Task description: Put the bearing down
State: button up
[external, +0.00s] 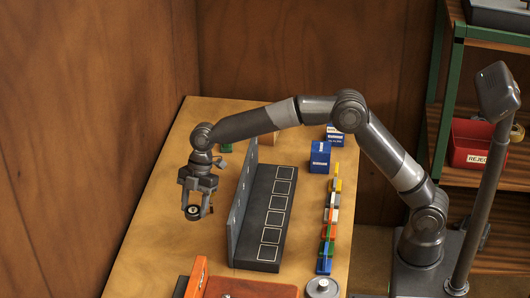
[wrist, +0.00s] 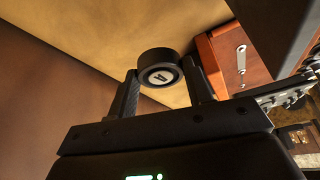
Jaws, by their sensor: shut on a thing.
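The bearing (wrist: 160,66) is a short black cylinder with a pale face and a dark mark. My gripper (wrist: 166,88) is shut on it, one finger on each side, in the wrist view. In the external view the bearing (external: 193,212) hangs between the fingers of my gripper (external: 195,208), over the left part of the wooden table (external: 150,240). It looks held above the tabletop, but its exact height is hard to tell.
A dark rack (external: 262,220) with several outlined squares stands right of my gripper. Several coloured blocks (external: 328,232) line up beyond it, with blue boxes (external: 320,157) behind. An orange-red box (external: 197,278) and a round metal part (external: 322,288) are at the front. The left tabletop is clear.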

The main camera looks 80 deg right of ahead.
aim_at(191, 219)
jog(key=a+n, duration=0.1)
jog(key=a+n+g, duration=0.1)
jog(key=a, duration=0.1)
jog(key=shift+s+a+n, duration=0.1)
jog(key=shift+s+n, duration=0.2)
jog(key=shift+s, duration=0.1)
notch_tip(191, 219, down, 14)
jog(key=shift+f, duration=0.1)
jog(key=o, duration=1.1)
jog(key=shift+f, duration=0.1)
jog(key=v, duration=1.2)
